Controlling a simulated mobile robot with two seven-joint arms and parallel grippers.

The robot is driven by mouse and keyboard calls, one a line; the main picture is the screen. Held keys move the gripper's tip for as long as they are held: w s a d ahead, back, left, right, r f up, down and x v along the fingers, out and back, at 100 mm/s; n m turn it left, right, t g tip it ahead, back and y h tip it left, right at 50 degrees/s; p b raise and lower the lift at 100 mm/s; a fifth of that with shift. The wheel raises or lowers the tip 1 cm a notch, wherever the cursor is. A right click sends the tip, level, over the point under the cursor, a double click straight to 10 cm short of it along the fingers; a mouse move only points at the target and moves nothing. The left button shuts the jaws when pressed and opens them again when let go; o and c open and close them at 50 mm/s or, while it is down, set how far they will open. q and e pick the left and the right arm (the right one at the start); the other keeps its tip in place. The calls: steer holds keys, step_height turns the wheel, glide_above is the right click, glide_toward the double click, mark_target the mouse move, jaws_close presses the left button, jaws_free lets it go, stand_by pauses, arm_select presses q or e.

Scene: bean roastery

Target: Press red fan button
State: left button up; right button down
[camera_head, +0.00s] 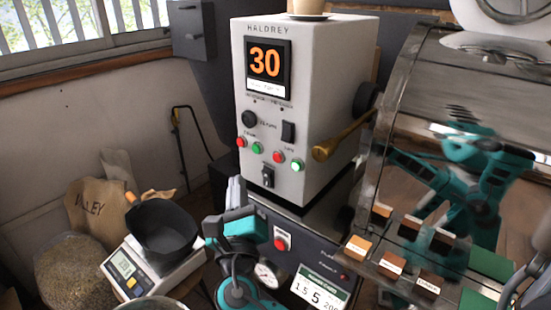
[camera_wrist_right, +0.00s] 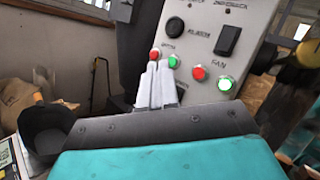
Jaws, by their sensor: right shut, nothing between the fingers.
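The red fan button (camera_head: 278,157) is on the lower front of the white control panel (camera_head: 262,108), left of the lit green fan button (camera_head: 297,165). In the right wrist view the red fan button (camera_wrist_right: 198,73) shows under the FAN label, beside the lit green one (camera_wrist_right: 225,84). My right gripper (camera_head: 237,182) is shut and empty, fingers pointing up, below and left of the button. In the wrist view its fingertips (camera_wrist_right: 158,66) appear left of the red fan button, near the other pair's green button (camera_wrist_right: 173,62); contact cannot be told. My left gripper is not in view.
Another red button (camera_head: 241,142) is at the panel's left, and a larger red button (camera_head: 282,241) is on the dark base. A brass handle (camera_head: 346,136) juts out right of the panel. A scale (camera_head: 126,270) with a black bowl (camera_head: 162,229) stands left.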

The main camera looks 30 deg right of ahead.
glide_toward(269, 146)
steer(key=w+a+r, duration=0.1)
steer(key=w, duration=0.1)
steer(key=shift+w+d, duration=0.45)
steer(key=shift+d, duration=0.3)
steer(key=shift+d, duration=0.15)
stand_by(1.5)
steer(key=shift+w+d, duration=0.15)
steer(key=shift+d, duration=0.05)
steer(key=shift+w+d, duration=0.1)
steer(key=shift+d, duration=0.35)
stand_by(0.6)
steer(key=shift+a, duration=0.1)
steer(key=shift+s+a+p, duration=0.3)
steer(key=shift+a+p, duration=0.05)
steer(key=shift+a, duration=0.4)
